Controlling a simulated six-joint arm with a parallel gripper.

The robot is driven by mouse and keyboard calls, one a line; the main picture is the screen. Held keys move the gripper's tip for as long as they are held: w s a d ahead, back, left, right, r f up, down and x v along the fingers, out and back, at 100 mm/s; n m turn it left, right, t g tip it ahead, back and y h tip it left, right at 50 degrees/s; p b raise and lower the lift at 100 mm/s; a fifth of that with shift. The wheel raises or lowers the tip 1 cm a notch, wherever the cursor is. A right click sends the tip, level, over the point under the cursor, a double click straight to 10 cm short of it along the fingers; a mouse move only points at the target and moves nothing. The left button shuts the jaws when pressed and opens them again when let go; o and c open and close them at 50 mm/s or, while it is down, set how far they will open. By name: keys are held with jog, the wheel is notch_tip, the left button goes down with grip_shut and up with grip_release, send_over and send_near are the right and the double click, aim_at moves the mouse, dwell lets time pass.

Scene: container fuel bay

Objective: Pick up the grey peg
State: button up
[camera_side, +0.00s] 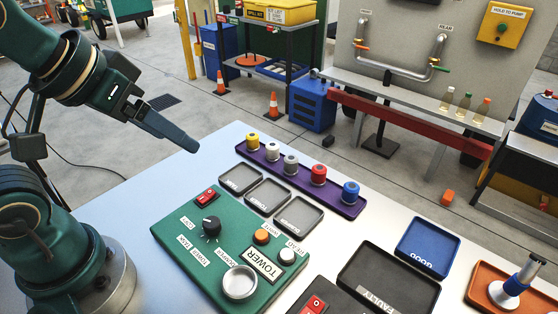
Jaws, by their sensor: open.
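The grey peg (290,164) stands upright in the middle of a purple rack (333,204). A paler, whitish peg (271,153) and a yellow peg (253,143) stand to its left. A red peg (318,176) and a blue peg (350,193) stand to its right. My gripper (192,147) is open and empty, above the table's far left part. It is to the left of the rack and well apart from the grey peg. The fingers are seen edge-on, so the gap between them is hard to see.
A green control panel (180,236) with knobs and buttons lies in front. Three small grey trays (267,195) sit between it and the rack. A black tray (345,272), a blue tray (407,248) and an orange tray (478,290) are at right. The table's left part is clear.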

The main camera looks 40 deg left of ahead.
jog(key=w+r+n, duration=0.2)
jog(key=w+r, duration=0.1)
jog(key=w, duration=0.7)
jog(key=g+y, duration=0.1)
send_over(290, 158)
jog(key=s, duration=0.2)
notch_tip(290, 158, down, 10)
jog(key=shift+g, duration=0.7)
jog(key=f, duration=0.5)
jog(key=shift+w+d+f, duration=0.2)
jog(key=shift+d+f, duration=0.15)
jog(key=shift+f, duration=0.05)
jog(key=x, duration=0.3)
jog(key=shift+w+f, duration=0.1)
jog(key=shift+f, duration=0.3)
jog(key=shift+w+a+f, duration=0.1)
jog(key=shift+w+f, duration=0.15)
jog(key=shift+f, duration=0.2)
grip_shut()
